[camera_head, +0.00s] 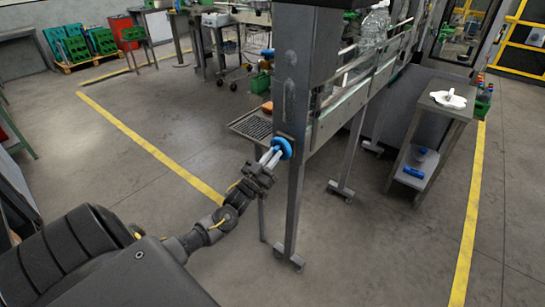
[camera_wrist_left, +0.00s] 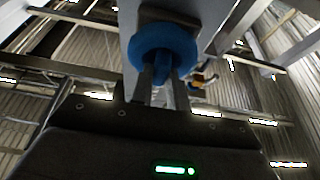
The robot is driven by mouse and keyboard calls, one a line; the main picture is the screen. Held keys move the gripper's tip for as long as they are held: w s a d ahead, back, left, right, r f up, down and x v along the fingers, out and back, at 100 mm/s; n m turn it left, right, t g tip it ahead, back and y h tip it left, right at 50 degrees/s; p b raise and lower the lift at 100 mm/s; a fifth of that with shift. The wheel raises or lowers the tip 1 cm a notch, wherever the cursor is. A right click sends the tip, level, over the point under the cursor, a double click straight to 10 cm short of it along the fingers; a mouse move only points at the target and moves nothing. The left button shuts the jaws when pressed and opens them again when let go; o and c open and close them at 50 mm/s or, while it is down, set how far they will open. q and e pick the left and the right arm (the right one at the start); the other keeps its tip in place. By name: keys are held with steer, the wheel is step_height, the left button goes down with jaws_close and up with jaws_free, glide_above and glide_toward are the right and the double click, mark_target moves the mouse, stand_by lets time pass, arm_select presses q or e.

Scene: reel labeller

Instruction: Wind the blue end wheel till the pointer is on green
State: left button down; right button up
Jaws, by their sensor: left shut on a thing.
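The blue end wheel (camera_head: 281,148) sits on the near end of the machine frame, beside the grey upright post. My left gripper (camera_head: 272,155) reaches it from the lower left, its fingers at the wheel. In the left wrist view the blue wheel (camera_wrist_left: 163,50) fills the upper middle, and the two fingers of my left gripper (camera_wrist_left: 163,80) are shut on a blue part at its lower side. I cannot make out the pointer or a green mark in either view. My right gripper is not in view.
The grey post (camera_head: 295,120) stands right behind the wheel. A conveyor rail (camera_head: 350,88) runs back from it. A metal side table (camera_head: 440,110) with a white cloth-like item stands at the right.

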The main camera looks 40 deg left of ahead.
arm_select(q)
steer(key=shift+m, duration=0.3)
steer(key=m+h, duration=0.1)
steer(key=m, duration=0.1)
steer(key=m+h+b, duration=0.1)
steer(key=m, duration=0.2)
steer(key=shift+a+h, duration=0.1)
steer(key=shift+h, duration=0.3)
steer(key=m+g+h, duration=0.1)
steer(key=m, duration=0.2)
steer(key=m+h+b, duration=0.1)
steer(key=m, duration=0.2)
steer(key=shift+a+g+h, duration=0.1)
steer(key=shift+g+h, duration=0.3)
steer(key=m+g, duration=0.1)
steer(key=m, duration=0.1)
steer(key=m+h, duration=0.1)
steer(key=m, duration=0.2)
steer(key=shift+r+m+g, duration=0.15)
steer(key=shift+m+g, duration=0.15)
steer(key=shift+g, duration=0.1)
steer(key=shift+m+g, duration=1)
steer(key=shift+m, duration=1.6)
steer(key=c, duration=1.4)
jaws_free()
steer(key=shift+r, duration=0.1)
steer(key=shift+o, duration=0.2)
